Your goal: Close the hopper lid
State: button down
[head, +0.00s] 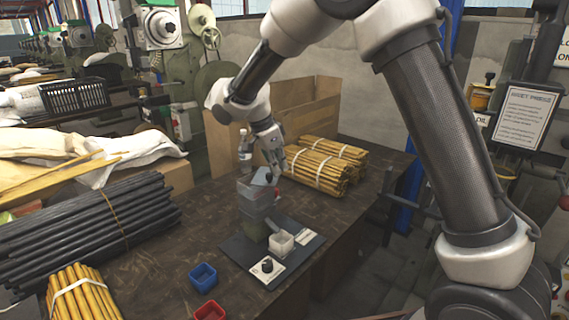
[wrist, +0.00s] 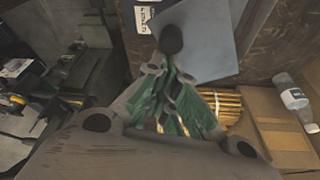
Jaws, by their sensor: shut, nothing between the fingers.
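The hopper (head: 252,192) is a grey box on top of a small bench machine in the middle of the table. Its lid is a flat blue-grey panel (head: 261,176) at the hopper's top, tilted in the head view; its exact angle is hard to tell. In the wrist view the lid (wrist: 208,45) is a large grey plate at the top. My gripper (head: 276,178) is shut and empty at the lid's right side. In the wrist view its dark fingertips (wrist: 172,40) overlap the lid's left part; whether they touch it I cannot tell.
The machine's dark base plate (head: 240,250) carries a white cup (head: 281,242) and a knob panel (head: 267,269). Bundled yellow rods (head: 318,170) and a cardboard box (head: 300,105) are behind my gripper. A clear bottle (head: 245,150) stands behind the hopper. Blue (head: 203,277) and red (head: 210,311) bins sit in front.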

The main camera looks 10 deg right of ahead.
aim_at(268, 173)
jog(key=a+m, duration=0.2)
jog(key=s+a+m+g, duration=0.1)
jog(key=m, duration=0.1)
jog(key=shift+a+m+g, duration=0.3)
jog(key=shift+a, duration=0.6)
jog(key=shift+w+a, duration=0.1)
